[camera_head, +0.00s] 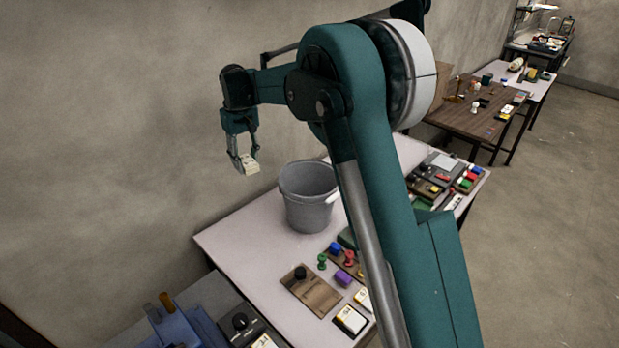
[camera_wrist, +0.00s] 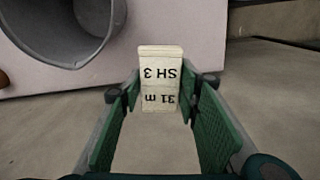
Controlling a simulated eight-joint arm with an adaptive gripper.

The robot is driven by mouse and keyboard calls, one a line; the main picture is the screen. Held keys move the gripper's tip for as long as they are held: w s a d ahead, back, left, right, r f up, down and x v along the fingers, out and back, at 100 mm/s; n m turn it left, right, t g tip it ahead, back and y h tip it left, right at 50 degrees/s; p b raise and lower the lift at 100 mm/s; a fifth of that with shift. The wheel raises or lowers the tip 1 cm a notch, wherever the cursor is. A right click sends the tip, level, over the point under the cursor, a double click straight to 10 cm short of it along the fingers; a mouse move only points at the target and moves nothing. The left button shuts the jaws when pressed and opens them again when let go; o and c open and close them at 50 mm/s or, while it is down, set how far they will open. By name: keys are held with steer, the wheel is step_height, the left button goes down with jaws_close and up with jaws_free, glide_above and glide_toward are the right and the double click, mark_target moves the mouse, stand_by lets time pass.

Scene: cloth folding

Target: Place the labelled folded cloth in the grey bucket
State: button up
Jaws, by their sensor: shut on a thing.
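The folded cloth is cream-coloured. In the wrist view the cloth (camera_wrist: 160,88) carries dark printed letters that read upside down, "SH 3" and "31 m". My gripper (camera_head: 246,165) is shut on the cloth (camera_head: 251,167) and holds it in the air, left of the bucket and above its rim height in the head view. The green finger pads (camera_wrist: 165,120) show on both sides of the cloth in the wrist view. The grey bucket (camera_head: 308,212) stands upright on the white table, its mouth open. In the wrist view the bucket (camera_wrist: 75,58) is at upper left, apart from the cloth.
On the white table (camera_head: 235,238), a wooden board (camera_head: 311,291) with a black knob and several small coloured objects lie in front of the bucket. A blue item (camera_head: 190,325) is at lower left. The wall (camera_head: 120,130) is behind my gripper.

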steer(key=w+d+n+b, duration=0.2)
steer(key=w+d, duration=0.1)
steer(key=d, duration=1.9)
step_height(320, 180, down, 18)
steer(key=shift+d+f, duration=0.15)
steer(key=shift+f, duration=0.05)
steer(key=shift+s+f, duration=0.1)
steer(key=shift+f, duration=3.05)
steer(key=shift+f+b, duration=0.4)
steer(key=shift+f, duration=1.45)
steer(key=shift+f, duration=0.15)
steer(key=o, duration=0.9)
